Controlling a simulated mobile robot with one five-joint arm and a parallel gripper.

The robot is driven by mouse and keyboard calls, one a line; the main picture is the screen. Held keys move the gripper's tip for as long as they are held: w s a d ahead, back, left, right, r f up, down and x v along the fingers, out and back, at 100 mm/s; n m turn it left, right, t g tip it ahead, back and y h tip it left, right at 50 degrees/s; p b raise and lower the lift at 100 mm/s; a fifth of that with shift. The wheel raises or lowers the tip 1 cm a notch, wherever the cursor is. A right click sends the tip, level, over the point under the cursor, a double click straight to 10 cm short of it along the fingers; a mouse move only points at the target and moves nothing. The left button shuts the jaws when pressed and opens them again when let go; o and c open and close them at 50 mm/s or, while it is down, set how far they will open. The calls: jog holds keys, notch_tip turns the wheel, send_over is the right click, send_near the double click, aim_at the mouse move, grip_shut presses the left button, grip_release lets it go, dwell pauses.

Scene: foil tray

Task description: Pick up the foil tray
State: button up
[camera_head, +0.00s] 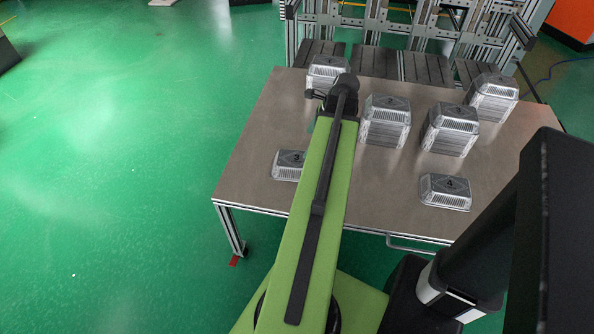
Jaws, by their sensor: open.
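Several silver foil trays stand on a brown-grey table (370,205), some in taller stacks and some low. A low foil tray (288,166) sits at the left, partly covered by my green arm. Another low one (445,191) lies near the front edge at the right. Taller stacks stand at the middle (385,122), right of middle (450,131) and back right (493,98). One more (326,71) stands at the back left, beside the black end of my arm. My gripper (318,97) shows only as small dark parts near it; it is open, with no tray seen in it.
A metal frame rack (430,48) with dark grey plates stands behind the table. The table has a handle (415,243) at its front edge. Open green floor (110,160) lies to the left. An orange box (573,18) is at the far right.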

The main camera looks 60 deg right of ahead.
aim_at(297, 159)
jog(key=b+x, duration=0.2)
jog(key=x, duration=0.2)
jog(key=shift+f+b, duration=0.35)
jog(key=shift+b, duration=0.05)
jog(key=shift+w+a+f, duration=0.1)
jog(key=shift+w+f, duration=0.1)
jog(key=shift+w, duration=0.05)
jog(key=b+x, duration=0.5)
jog(key=shift+w, duration=0.1)
jog(key=shift+r, duration=0.1)
jog(key=shift+c, duration=0.3)
jog(key=c, duration=1)
